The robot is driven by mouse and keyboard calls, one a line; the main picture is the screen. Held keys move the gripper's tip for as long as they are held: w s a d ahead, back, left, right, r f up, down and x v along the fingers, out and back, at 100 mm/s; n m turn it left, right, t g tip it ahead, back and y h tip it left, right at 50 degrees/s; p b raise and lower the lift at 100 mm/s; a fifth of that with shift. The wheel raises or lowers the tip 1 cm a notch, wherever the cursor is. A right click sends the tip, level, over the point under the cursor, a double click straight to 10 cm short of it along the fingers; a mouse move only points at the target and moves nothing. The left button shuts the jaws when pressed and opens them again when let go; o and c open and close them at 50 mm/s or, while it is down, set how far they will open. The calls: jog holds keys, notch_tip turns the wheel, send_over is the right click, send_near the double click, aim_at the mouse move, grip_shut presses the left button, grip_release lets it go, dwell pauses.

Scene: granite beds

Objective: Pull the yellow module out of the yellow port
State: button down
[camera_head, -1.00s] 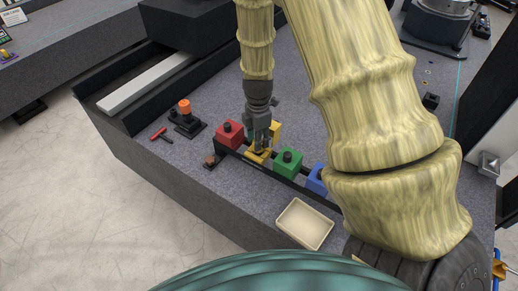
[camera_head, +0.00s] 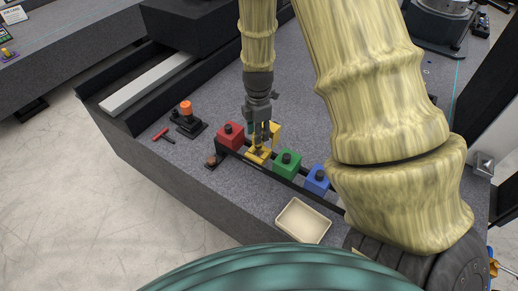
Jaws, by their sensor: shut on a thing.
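The yellow module (camera_head: 275,134) is in the row of coloured blocks, between the red block (camera_head: 230,135) and the green block (camera_head: 287,163). Yellow also shows low down at the yellow port (camera_head: 256,157), in front of and below the fingers. My gripper (camera_head: 261,142) points down from above and is shut on the yellow module. The fingers hide part of the module, and I cannot tell how deep it sits in the port.
A blue block (camera_head: 316,179) stands right of the green one on the same dark rail. A cream tray (camera_head: 303,221) lies near the front edge. A black stand with an orange top (camera_head: 186,107) and a red T-shaped tool (camera_head: 163,135) lie left.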

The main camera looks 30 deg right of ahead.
jog(key=shift+r+p, duration=1.85)
jog(key=shift+r, duration=0.7)
